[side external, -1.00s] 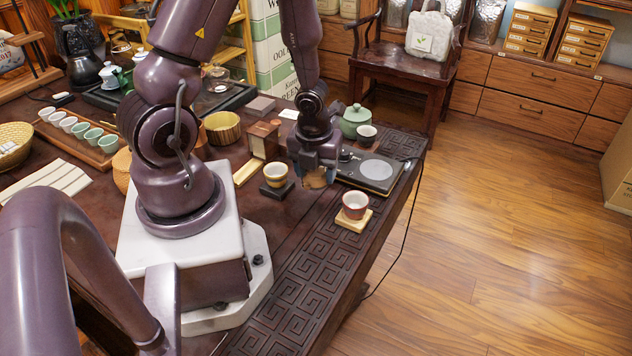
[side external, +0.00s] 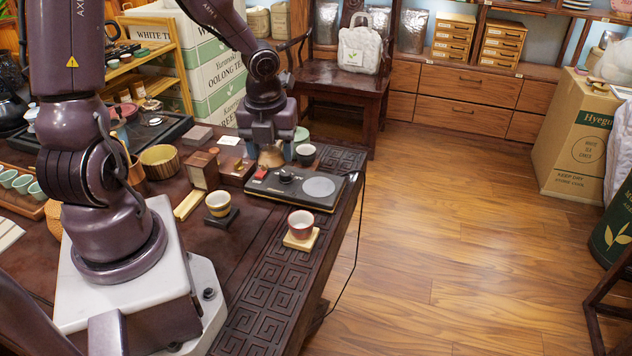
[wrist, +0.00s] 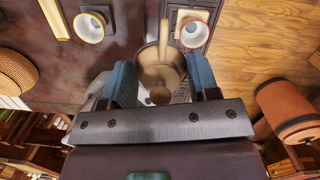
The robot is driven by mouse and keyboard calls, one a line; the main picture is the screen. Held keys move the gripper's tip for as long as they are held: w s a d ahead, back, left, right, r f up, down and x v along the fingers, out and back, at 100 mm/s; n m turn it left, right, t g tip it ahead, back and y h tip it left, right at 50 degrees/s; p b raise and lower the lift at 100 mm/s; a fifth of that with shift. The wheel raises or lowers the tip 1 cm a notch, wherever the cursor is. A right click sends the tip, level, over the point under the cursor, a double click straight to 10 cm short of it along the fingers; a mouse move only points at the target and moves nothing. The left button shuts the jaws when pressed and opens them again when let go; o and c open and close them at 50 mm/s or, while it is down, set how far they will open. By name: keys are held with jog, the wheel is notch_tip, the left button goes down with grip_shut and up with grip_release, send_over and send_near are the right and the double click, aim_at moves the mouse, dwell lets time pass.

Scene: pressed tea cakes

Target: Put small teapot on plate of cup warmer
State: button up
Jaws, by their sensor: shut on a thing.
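The small teapot, tan-brown, is between the two fingers of my gripper (wrist: 162,78) in the wrist view, its body (wrist: 160,54) and round lid knob facing the camera. In the side view my gripper (side external: 270,146) points down, and the teapot (side external: 271,158) shows only partly below it. The cup warmer (side external: 272,188) is a flat dark box at the table's right edge, with a knob and a round grey plate (side external: 318,187). The teapot appears behind and left of that plate; the gap beneath it is unclear. The warmer is mostly hidden in the wrist view.
A red cup (side external: 300,223) on a tan coaster and a yellow-banded cup (side external: 219,204) on a dark coaster stand in front of the warmer. A dark cup (side external: 306,154) and a partly hidden green pot (side external: 302,134) stand behind it. A cable hangs off the table edge.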

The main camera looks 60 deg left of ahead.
jog(key=w+a+f, duration=0.4)
jog(key=w+f, duration=0.1)
jog(key=w, duration=0.3)
send_over(319, 184)
jog(key=f, duration=0.4)
jog(key=shift+s+d+f, duration=0.25)
jog(key=shift+d+f, duration=0.05)
jog(key=shift+w+a+f, duration=0.1)
jog(key=shift+w+f, duration=0.05)
jog(key=shift+f, duration=1.5)
jog(key=shift+f, duration=0.2)
jog(key=o, duration=0.9)
jog(key=shift+o, duration=0.2)
jog(key=shift+r, duration=0.1)
